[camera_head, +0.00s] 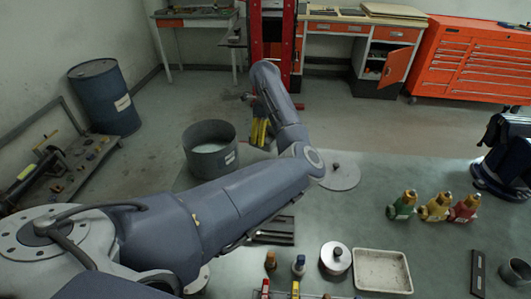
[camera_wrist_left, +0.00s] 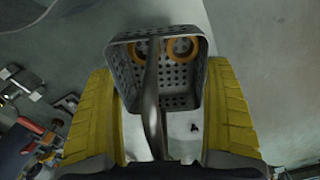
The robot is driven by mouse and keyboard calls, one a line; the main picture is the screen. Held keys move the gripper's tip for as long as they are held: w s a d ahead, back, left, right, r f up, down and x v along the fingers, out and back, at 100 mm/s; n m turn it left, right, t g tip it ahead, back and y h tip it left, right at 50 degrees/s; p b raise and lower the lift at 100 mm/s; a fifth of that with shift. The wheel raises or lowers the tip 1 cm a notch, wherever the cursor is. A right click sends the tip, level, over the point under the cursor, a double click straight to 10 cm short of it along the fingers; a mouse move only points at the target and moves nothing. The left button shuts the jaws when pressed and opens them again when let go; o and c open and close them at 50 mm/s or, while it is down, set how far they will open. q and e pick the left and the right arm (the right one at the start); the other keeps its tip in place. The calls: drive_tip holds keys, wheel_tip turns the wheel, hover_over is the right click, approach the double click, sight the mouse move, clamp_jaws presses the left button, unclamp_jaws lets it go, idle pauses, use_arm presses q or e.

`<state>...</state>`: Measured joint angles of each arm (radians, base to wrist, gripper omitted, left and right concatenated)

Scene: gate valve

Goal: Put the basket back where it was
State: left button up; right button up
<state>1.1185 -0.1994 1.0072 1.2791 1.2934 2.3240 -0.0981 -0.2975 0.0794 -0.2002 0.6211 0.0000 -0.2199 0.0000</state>
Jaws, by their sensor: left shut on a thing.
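The basket (camera_wrist_left: 192,92) is a grey perforated metal box with a long handle (camera_wrist_left: 153,95), seen in the left wrist view. Two orange rings (camera_wrist_left: 181,48) lie inside it. The handle runs between the yellow fingers of my left gripper (camera_head: 259,134), which is shut on it. In the head view the gripper points down, just right of a round grey tank (camera_head: 198,133) with pale contents. I cannot make out the basket in the head view. My right gripper is not in view.
A blue barrel (camera_head: 103,98) stands at the left wall. An orange tool cabinet (camera_head: 470,65) is behind.

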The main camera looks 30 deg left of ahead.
use_arm(q)
drive_tip(key=shift+f, duration=4.75)
drive_tip(key=shift+f, duration=0.15)
drive_tip(key=o, duration=1.1)
wheel_tip(320, 180, up, 12)
drive_tip(key=shift+r, duration=0.15)
